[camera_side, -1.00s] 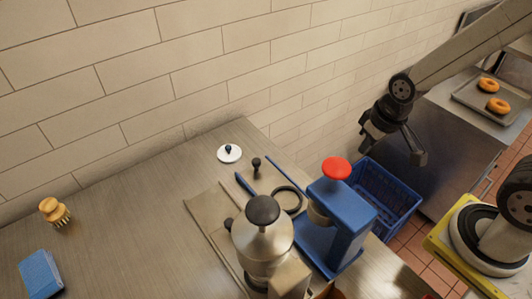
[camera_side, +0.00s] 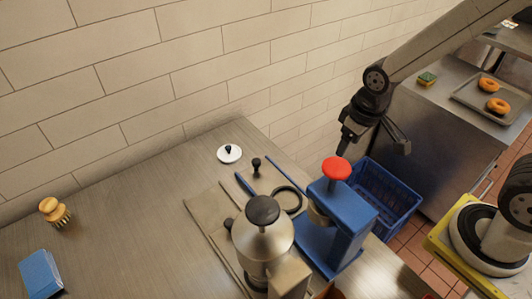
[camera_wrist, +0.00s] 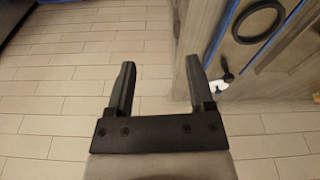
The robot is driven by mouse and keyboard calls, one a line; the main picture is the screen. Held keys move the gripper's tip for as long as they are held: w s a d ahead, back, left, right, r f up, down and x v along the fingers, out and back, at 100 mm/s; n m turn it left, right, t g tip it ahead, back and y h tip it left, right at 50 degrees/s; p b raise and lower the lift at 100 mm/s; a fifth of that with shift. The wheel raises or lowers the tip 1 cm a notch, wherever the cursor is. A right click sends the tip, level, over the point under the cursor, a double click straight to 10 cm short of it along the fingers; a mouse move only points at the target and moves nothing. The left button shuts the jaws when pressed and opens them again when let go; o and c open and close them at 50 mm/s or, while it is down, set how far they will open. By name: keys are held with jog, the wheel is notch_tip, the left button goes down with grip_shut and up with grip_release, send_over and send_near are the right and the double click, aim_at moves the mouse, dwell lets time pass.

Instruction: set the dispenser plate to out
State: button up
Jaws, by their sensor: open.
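A blue dispenser stand with a red knob (camera_side: 335,168) stands at the right end of the counter. Left of it, two blue rails and a black ring (camera_side: 288,199) lie on the counter with a small black knob (camera_side: 256,163). The ring (camera_wrist: 259,22) and knob (camera_wrist: 228,77) also show at the upper right of the wrist view. I cannot tell which part is the dispenser plate.
A metal pot-like body with a black top knob (camera_side: 263,210) stands left of the dispenser. A white lid (camera_side: 229,154), brush (camera_side: 54,211) and blue block (camera_side: 41,274) lie on the counter. A blue basket (camera_side: 388,201) sits below its right edge. Bagels lie on a tray (camera_side: 466,98).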

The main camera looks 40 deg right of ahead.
jog(key=w+a+n+g, duration=0.2)
jog(key=w+a+n, duration=0.25)
jog(key=a, duration=0.35)
jog(key=n+g+h, duration=0.2)
jog(key=n+h, duration=0.2)
jog(key=n, duration=0.4)
send_near(229, 222)
notch_tip(229, 222, down, 3)
jog(key=shift+s+d+r+m, duration=0.25)
jog(key=shift+s, duration=0.05)
jog(key=shift+f, duration=0.1)
jog(key=shift+x, duration=3.85)
jog(key=shift+w+d, duration=0.1)
jog(key=shift+d, duration=0.05)
jog(key=shift+c, duration=0.3)
grip_shut()
